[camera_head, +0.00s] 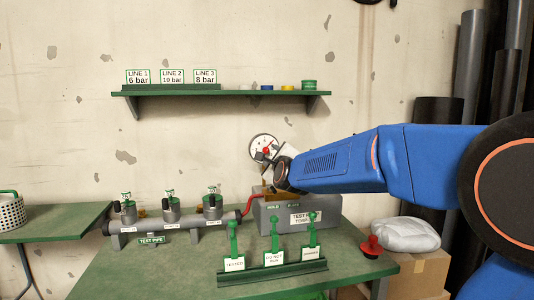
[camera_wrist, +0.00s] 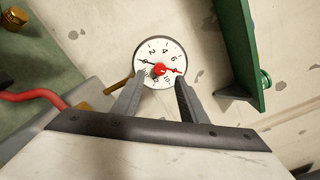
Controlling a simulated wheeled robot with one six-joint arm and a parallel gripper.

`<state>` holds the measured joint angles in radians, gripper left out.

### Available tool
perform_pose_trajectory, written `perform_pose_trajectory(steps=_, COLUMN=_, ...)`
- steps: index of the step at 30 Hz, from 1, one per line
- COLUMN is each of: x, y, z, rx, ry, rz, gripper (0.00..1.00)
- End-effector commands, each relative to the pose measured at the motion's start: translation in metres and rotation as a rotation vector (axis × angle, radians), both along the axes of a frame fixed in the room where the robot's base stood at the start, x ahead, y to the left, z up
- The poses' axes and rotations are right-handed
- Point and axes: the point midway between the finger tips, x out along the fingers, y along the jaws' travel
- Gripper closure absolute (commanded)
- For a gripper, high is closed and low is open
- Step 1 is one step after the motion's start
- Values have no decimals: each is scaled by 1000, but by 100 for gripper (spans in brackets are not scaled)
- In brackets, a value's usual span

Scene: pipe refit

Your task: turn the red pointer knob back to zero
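A round white gauge (camera_wrist: 160,52) with black numbers shows in the wrist view, and also in the head view (camera_head: 258,141). Its red pointer knob (camera_wrist: 160,70) sits at the dial's middle, with a red tip reaching right, past the 6; the exact mark is too small to read. A thin black needle points left. My gripper (camera_wrist: 160,80) is open, its two grey fingers below and to either side of the knob. The fingertips overlap the dial's lower edge; I cannot tell whether they touch anything. The knob also shows in the head view (camera_head: 266,151).
A grey test pump box (camera_head: 272,215) with a red hose stands below the gauge. A green shelf (camera_head: 225,94) is on the wall above.

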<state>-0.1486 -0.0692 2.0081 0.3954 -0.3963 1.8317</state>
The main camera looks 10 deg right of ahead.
Motion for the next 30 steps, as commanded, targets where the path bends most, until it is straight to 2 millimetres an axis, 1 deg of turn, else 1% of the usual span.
perform_pose_trajectory(steps=1, x=9, y=0, z=-2, rx=-1, ry=2, rz=-1, gripper=61)
perform_pose_trajectory(steps=6, x=34, y=0, z=-1, rx=-2, ry=0, rz=0, gripper=61)
perform_pose_trajectory(steps=12, x=55, y=0, z=0, rx=0, ry=0, rz=0, gripper=61)
perform_pose_trajectory(steps=18, x=62, y=0, z=0, rx=-1, ry=0, rz=0, gripper=61)
perform_pose_trajectory(steps=25, x=62, y=0, z=0, rx=-1, ry=0, rz=0, gripper=61)
perform_pose_trajectory(steps=26, x=62, y=0, z=0, rx=-1, ry=0, rz=0, gripper=66)
perform_pose_trajectory(steps=27, x=62, y=0, z=0, rx=-1, ry=0, rz=0, gripper=76)
perform_pose_trajectory(steps=29, x=62, y=0, z=0, rx=-1, ry=0, rz=0, gripper=90)
perform_pose_trajectory(steps=30, x=62, y=0, z=0, rx=-1, ry=0, rz=0, gripper=100)
